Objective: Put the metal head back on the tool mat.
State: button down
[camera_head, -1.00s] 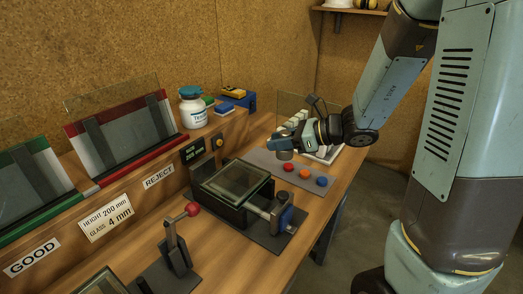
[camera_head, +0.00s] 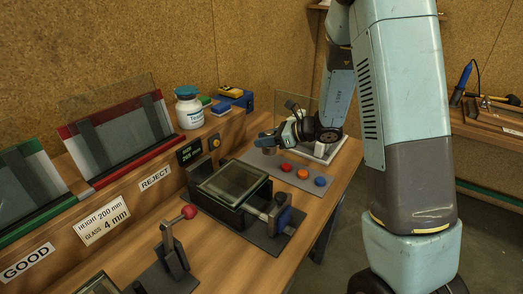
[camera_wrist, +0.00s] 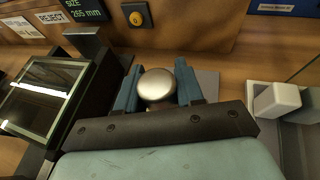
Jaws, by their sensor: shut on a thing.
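My gripper (camera_head: 268,140) is shut on the metal head (camera_wrist: 156,86), a shiny rounded silver piece between the two blue fingers in the wrist view. In the head view the gripper is over the far left end of the grey tool mat (camera_head: 262,166). Part of the mat shows beside the right finger in the wrist view (camera_wrist: 208,82). Whether the head touches the mat cannot be told. Red (camera_head: 286,169), orange (camera_head: 302,174) and blue (camera_head: 320,181) round pieces sit in a row on the mat.
A glass-topped black fixture (camera_head: 233,184) with a clamp stands in front and left of the mat. The display box (camera_head: 190,152) with a yellow button stands left. A white rack (camera_head: 331,151) is behind my gripper. A red-knobbed lever (camera_head: 189,212) stands nearer.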

jog(key=shift+w+a+f, duration=0.1)
jog(key=shift+w+f, duration=0.5)
jog(key=shift+f, duration=0.2)
jog(key=shift+w+a+f, duration=0.1)
jog(key=shift+w+f, duration=0.5)
jog(key=shift+f, duration=1.65)
jog(key=c, duration=0.7)
grip_release()
